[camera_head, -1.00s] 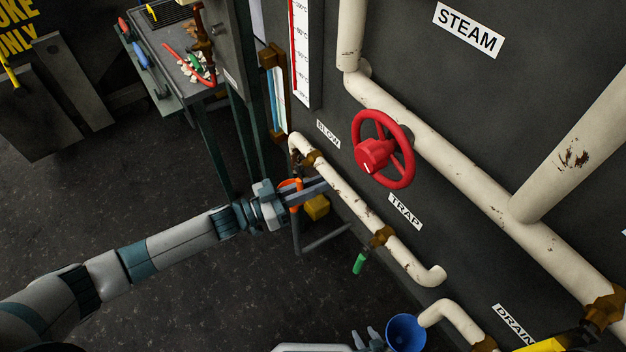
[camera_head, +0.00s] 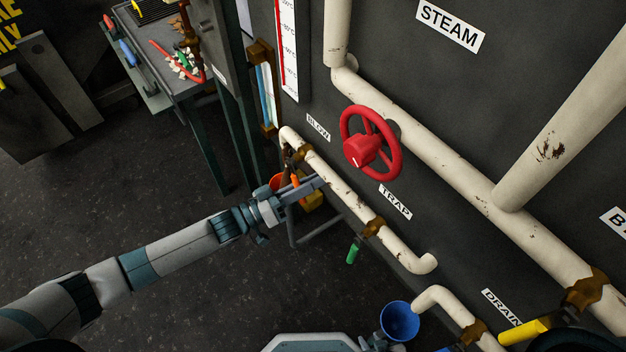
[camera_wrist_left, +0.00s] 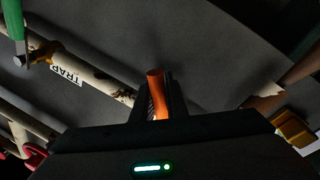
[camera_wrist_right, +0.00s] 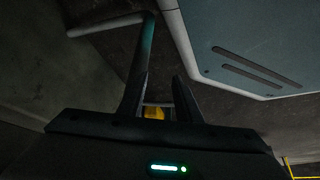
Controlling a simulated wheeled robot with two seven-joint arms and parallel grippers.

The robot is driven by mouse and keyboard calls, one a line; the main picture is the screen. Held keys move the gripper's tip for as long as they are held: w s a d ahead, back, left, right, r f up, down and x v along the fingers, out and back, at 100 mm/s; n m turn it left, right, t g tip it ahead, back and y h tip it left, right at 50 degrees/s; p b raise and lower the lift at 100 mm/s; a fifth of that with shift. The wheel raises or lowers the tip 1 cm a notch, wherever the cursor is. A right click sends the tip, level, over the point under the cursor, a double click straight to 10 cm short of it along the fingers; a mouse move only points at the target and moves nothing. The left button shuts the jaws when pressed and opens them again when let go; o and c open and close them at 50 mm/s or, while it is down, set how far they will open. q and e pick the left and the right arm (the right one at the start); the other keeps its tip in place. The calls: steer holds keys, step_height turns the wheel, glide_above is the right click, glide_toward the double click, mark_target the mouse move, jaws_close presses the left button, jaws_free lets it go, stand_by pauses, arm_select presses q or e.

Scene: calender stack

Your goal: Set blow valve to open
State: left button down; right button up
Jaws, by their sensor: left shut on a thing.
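The blow valve is a brown fitting (camera_head: 303,153) on the white pipe below the BLOW label (camera_head: 318,128). Its orange handle (camera_head: 296,182) hangs down from it, partly hidden by my left gripper (camera_head: 308,188). In the left wrist view the orange handle (camera_wrist_left: 156,95) stands between the fingers of my left gripper (camera_wrist_left: 158,98), which is shut on it. My right gripper (camera_head: 374,341) is low in the head view beside a blue funnel. In the right wrist view my right gripper (camera_wrist_right: 160,90) is open, with nothing between its fingertips.
A red handwheel (camera_head: 370,146) juts out above the pipe. A green-handled trap valve (camera_head: 353,252) hangs to the right. The blue funnel (camera_head: 399,320) is below the drain pipe. A yellow drain handle (camera_head: 524,331) is at lower right. A tool bench (camera_head: 180,75) stands at upper left.

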arm_select(q)
steer(key=c, duration=1.7)
jaws_free()
steer(key=shift+c, duration=0.2)
arm_select(e)
steer(key=shift+w+a+r, duration=0.1)
steer(key=shift+w+r, duration=0.05)
steer(key=shift+w, duration=0.1)
